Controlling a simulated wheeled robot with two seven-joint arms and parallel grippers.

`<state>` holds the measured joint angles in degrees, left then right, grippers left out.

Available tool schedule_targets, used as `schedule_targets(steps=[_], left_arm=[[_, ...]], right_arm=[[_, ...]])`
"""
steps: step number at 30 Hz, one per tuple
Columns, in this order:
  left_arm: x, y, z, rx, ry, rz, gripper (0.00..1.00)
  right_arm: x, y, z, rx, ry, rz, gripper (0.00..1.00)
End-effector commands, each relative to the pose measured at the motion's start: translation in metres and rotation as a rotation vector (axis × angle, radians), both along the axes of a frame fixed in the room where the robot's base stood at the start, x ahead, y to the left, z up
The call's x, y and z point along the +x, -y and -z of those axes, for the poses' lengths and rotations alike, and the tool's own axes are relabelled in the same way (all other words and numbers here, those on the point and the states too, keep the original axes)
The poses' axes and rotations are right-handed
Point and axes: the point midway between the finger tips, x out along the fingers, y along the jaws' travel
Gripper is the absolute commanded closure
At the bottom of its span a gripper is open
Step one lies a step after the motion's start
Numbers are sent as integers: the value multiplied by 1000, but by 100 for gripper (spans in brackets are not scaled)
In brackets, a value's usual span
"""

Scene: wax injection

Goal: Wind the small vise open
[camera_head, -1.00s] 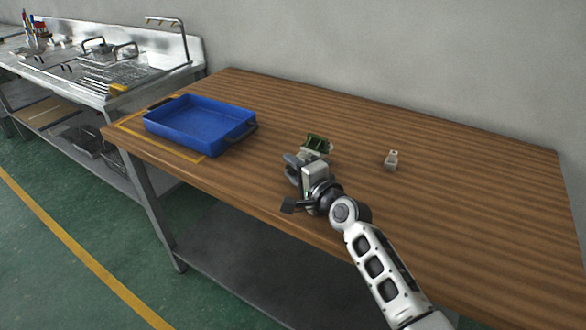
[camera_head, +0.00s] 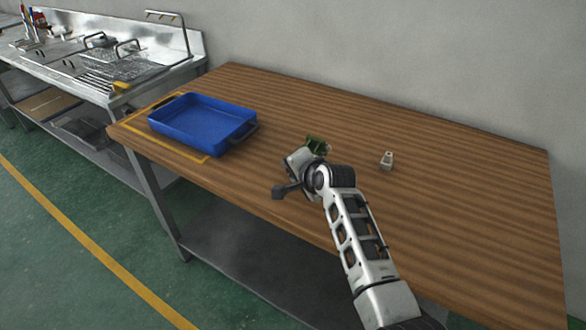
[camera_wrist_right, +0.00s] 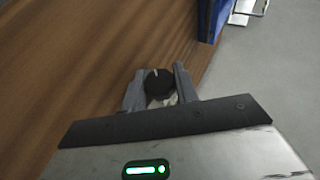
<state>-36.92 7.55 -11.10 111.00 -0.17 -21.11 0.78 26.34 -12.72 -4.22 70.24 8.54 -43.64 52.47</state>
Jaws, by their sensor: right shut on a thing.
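The small green vise (camera_head: 317,144) stands on the wooden table, mostly hidden behind my right gripper in the head view. My right gripper (camera_head: 300,158) is at the vise's near side, its fingertips hard to make out there. In the right wrist view the two grey fingers (camera_wrist_right: 158,88) are on either side of a dark round knob (camera_wrist_right: 158,80) and shut on it. A small pale part shows just below the knob. How wide the vise's jaws stand cannot be seen. My left gripper is not in view.
A blue tray (camera_head: 243,133) stands on the table to the left, within a yellow outline. The table's right side is clear.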

Motion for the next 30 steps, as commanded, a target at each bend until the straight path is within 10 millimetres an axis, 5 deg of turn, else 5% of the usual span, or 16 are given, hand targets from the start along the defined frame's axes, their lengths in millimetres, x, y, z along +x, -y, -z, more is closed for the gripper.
schedule_targets(steps=[22,23,24,30], left_arm=[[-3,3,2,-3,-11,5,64],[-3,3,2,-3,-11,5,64],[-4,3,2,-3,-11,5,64],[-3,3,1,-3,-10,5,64]], right_arm=[[0,0,0,-82,-65,-1,93],[0,0,0,-82,-65,-1,65],[0,0,0,-82,-65,-1,53],[0,0,0,-81,-66,-1,48]])
